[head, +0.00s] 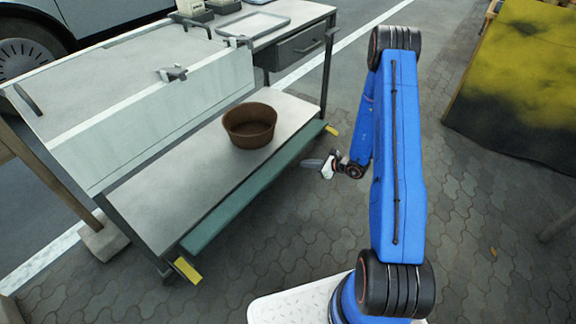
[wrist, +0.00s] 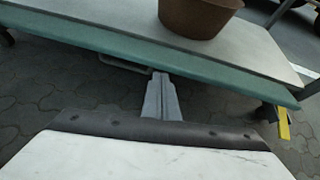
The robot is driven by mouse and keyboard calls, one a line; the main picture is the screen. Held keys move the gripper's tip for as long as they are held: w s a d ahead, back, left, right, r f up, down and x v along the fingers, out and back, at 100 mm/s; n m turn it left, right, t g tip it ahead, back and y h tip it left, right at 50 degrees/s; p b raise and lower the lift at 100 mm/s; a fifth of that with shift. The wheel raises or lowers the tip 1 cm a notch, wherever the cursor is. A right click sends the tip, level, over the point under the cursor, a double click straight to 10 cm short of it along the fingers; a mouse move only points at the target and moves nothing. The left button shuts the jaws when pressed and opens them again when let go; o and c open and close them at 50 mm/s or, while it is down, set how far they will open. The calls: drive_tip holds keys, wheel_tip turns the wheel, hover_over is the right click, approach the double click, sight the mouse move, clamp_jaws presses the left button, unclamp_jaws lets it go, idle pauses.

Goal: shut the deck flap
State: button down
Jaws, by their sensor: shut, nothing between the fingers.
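The cart's lower deck (head: 175,195) is a pale flat board. A long green panel (head: 245,195), which looks like the deck flap, runs along its front edge with yellow pieces at both ends. In the wrist view the green panel (wrist: 215,72) crosses the upper half, and a thin grey bar handle (wrist: 125,66) shows partly beneath its edge. My gripper (head: 312,163) is shut and empty, to the right of the panel near its far end. In the wrist view my gripper (wrist: 161,75) points at the panel's lower edge; I cannot tell whether they touch.
A brown bowl (head: 250,125) stands on the lower deck. Above it, a large pale panel with a white front (head: 160,115) and a latch (head: 172,73) covers the left part. A tray (head: 252,24) and drawer (head: 300,45) are behind. The paving between cart and arm is clear.

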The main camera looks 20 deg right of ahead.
wheel_tip(320, 180, down, 6)
drive_tip(key=d+f+m+h, duration=0.1)
drive_tip(key=d+m, duration=0.1)
drive_tip(key=r+x, duration=0.1)
drive_tip(key=x, duration=0.9)
drive_tip(key=shift+w+a+r, duration=0.15)
drive_tip(key=shift+r, duration=0.45)
drive_tip(key=shift+w+a+r, duration=0.1)
drive_tip(key=shift+a+r, duration=0.05)
drive_tip(key=shift+r, duration=0.45)
drive_tip(key=shift+w+a+r, duration=0.15)
drive_tip(key=shift+r, duration=0.45)
drive_tip(key=shift+r, duration=0.1)
drive_tip(key=shift+r, duration=0.25)
